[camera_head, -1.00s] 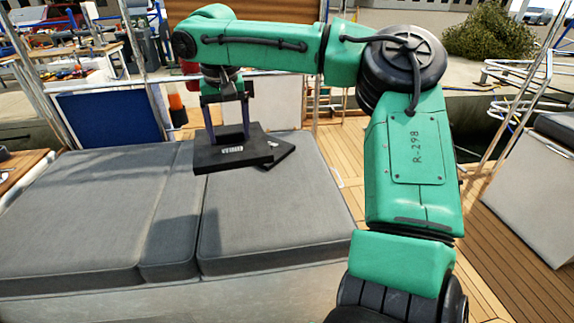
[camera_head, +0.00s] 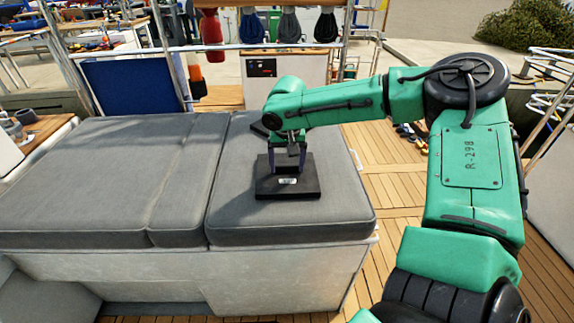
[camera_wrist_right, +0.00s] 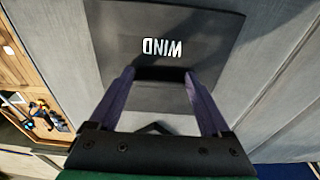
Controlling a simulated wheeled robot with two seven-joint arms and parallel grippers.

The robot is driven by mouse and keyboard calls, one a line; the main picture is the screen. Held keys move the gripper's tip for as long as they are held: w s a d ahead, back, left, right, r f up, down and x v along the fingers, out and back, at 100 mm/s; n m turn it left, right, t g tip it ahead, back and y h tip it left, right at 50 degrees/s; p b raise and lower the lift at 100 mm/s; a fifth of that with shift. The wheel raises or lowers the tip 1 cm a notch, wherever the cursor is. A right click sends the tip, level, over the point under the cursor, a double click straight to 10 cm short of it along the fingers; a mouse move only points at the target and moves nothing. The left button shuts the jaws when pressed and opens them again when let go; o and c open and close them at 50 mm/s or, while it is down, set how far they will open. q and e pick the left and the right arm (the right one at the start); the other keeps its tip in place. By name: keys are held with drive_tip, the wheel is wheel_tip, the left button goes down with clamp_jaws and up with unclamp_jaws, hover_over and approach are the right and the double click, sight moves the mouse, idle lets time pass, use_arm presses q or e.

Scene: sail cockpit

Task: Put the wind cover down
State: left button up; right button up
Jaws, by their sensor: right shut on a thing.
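The wind cover (camera_head: 270,190) is a flat black square with a white label, on or just above the right-hand grey cushion; I cannot tell whether it touches. In the right wrist view the cover (camera_wrist_right: 210,22) fills the upper middle, and its label reads "WIND" upside down. My right gripper (camera_head: 287,168) points down over the cover, with its two purple fingers shut on the cover's raised middle part. The fingers also show in the right wrist view (camera_wrist_right: 160,78). The grip point itself is partly hidden. My left gripper is out of view.
The grey cushioned seat (camera_head: 110,180) has wide free room to the left. A blue panel (camera_head: 130,88) and metal rails stand behind; wooden deck lies at right.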

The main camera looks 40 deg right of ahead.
sight(288, 179)
drive_tip(key=o, duration=1.2)
drive_tip(key=shift+f, duration=0.1)
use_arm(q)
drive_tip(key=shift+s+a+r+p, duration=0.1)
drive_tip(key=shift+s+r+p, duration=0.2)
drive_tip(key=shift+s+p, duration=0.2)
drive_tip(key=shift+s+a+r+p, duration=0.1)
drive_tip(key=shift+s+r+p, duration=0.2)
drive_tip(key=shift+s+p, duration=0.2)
use_arm(e)
drive_tip(key=shift+o, duration=0.2)
wheel_tip(288, 179, up, 12)
drive_tip(key=s+a, duration=0.1)
drive_tip(key=shift+s, duration=0.3)
